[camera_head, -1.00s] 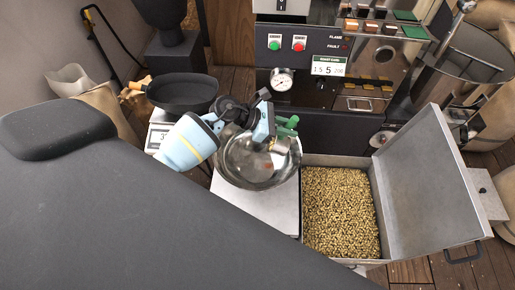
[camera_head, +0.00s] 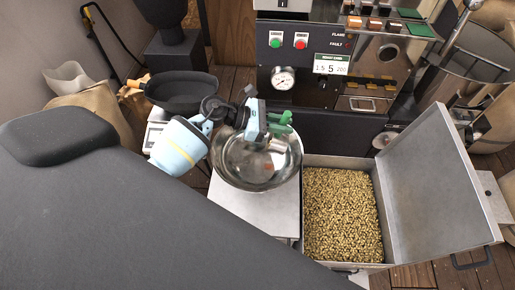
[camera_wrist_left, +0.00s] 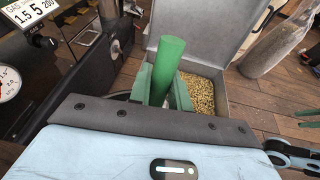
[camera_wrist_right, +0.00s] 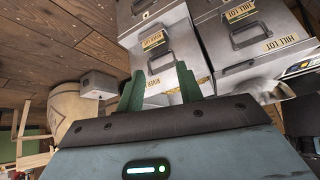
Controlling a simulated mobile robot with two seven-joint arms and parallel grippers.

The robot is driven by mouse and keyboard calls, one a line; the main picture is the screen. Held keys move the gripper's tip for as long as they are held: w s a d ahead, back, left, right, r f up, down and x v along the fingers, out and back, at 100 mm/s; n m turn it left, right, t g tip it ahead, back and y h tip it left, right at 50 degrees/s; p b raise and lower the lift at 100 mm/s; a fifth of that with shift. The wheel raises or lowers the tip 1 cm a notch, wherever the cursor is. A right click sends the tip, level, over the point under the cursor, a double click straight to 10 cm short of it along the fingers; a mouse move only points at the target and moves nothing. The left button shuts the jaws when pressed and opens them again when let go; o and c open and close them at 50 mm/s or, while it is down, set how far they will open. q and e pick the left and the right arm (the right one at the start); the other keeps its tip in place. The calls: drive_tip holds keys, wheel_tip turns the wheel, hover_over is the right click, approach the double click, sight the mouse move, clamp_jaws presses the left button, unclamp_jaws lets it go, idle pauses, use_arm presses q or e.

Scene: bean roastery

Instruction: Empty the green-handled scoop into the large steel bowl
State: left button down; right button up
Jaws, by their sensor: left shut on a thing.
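The large steel bowl (camera_head: 243,168) stands on a pale square platform, and what I see of its inside looks like bare, reflecting metal. My left gripper (camera_head: 272,124) is over the bowl's far right rim, shut on the green handle (camera_head: 283,118) of the scoop. In the left wrist view the handle (camera_wrist_left: 167,62) stands up between the green fingers. Only a small metal part of the scoop (camera_head: 278,145) shows under the gripper; its contents and exact tilt are hidden. My right gripper (camera_wrist_right: 160,88) is open and empty, its fingers apart, in the right wrist view.
An open steel bin (camera_head: 370,267) of pale beans stands right of the bowl, its lid (camera_head: 425,190) raised. The roaster panel (camera_head: 320,45) rises behind. A dark pan (camera_head: 182,91) is on the left. The right wrist view shows labelled steel boxes (camera_wrist_right: 163,62).

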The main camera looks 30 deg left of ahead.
use_arm(q)
drive_tip(key=shift+s+a+r+t+h+b, duration=0.15)
drive_tip(key=shift+a+h+b, duration=0.1)
drive_tip(key=shift+a+b, duration=0.2)
drive_tip(key=shift+s+a+f+t+h+b, duration=0.15)
drive_tip(key=shift+a+h+b, duration=0.1)
drive_tip(key=shift+a+b, duration=0.2)
drive_tip(key=shift+s+a+r+t+h+b, duration=0.15)
drive_tip(key=shift+a+r+h+b, duration=0.2)
drive_tip(key=shift+b, duration=0.35)
drive_tip(key=shift+s+a+t+h+b, duration=0.15)
drive_tip(key=shift+a+b, duration=0.25)
drive_tip(key=shift+b, duration=0.25)
drive_tip(key=shift+a+b, duration=0.15)
drive_tip(key=shift+b, duration=0.2)
drive_tip(key=shift+s+a+n+t+h+b, duration=0.2)
drive_tip(key=shift+a+n+t+h+b, duration=0.15)
drive_tip(key=shift+b, duration=0.65)
drive_tip(key=shift+s+a+b, duration=0.1)
drive_tip(key=shift+a+b, duration=0.1)
drive_tip(key=shift+b, duration=0.2)
drive_tip(key=shift+s+a+t+h+b, duration=0.1)
drive_tip(key=shift+a+t+h+b, duration=0.3)
drive_tip(key=shift+b, duration=0.35)
drive_tip(key=shift+s+a+h+b, duration=0.15)
drive_tip(key=shift+h+b, duration=0.1)
drive_tip(key=shift+b, duration=0.35)
